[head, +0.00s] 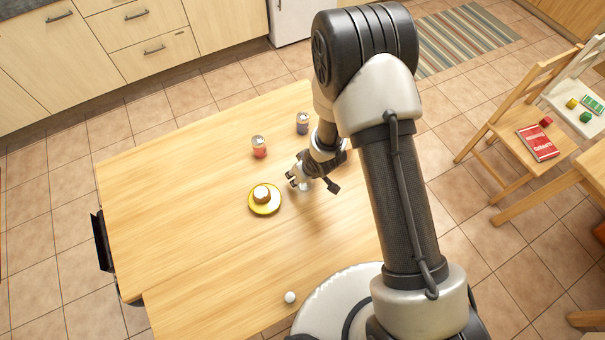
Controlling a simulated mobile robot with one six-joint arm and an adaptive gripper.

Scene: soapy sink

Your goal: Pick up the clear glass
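My gripper (303,183) is low over the middle of the wooden table, right of the yellow plate and below the two shakers. I cannot make out a clear glass anywhere in the head view. My arm covers part of the table's right side, so things there may be hidden.
On the table (190,215) stand a yellow plate (256,209) with a small brown-and-white item (262,194), a red-filled shaker (259,148) and a dark-filled shaker (303,124). A white ball (290,297) lies near the front. The table's left part is clear. Wooden chairs stand right.

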